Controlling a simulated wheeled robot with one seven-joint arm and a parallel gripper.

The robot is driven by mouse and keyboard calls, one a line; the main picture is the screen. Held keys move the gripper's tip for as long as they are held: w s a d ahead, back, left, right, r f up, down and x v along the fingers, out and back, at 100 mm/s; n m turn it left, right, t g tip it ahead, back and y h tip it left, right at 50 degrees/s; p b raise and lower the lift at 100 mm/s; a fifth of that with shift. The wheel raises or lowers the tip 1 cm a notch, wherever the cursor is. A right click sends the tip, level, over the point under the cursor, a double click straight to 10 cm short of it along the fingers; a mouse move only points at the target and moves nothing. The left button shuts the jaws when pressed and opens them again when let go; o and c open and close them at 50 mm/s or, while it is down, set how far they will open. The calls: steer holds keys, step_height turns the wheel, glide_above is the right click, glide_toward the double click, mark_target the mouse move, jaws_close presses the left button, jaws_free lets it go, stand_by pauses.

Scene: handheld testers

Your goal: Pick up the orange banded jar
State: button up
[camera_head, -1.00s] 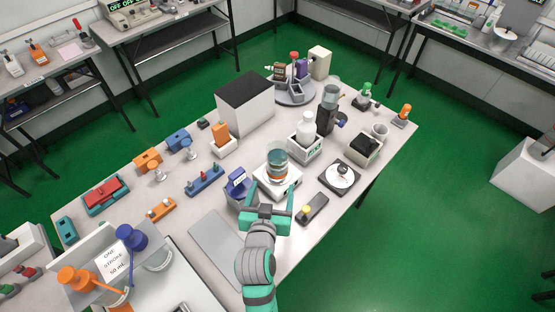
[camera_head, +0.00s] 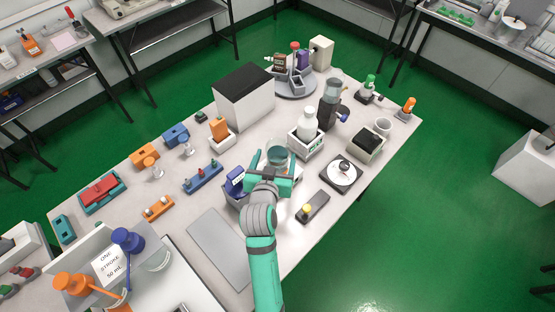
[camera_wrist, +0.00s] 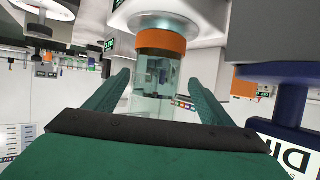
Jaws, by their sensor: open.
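A blue-and-grey device (camera_head: 235,182) stands close to the left of my gripper.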

mark_target(279, 150)
steer(key=x, duration=0.5)
steer(key=shift+w+d+r, duration=0.1)
steer(key=shift+d+r, duration=0.05)
steer(key=shift+d, duration=0.2)
steer(key=shift+r, duration=0.1)
steer(key=c, duration=1.6)
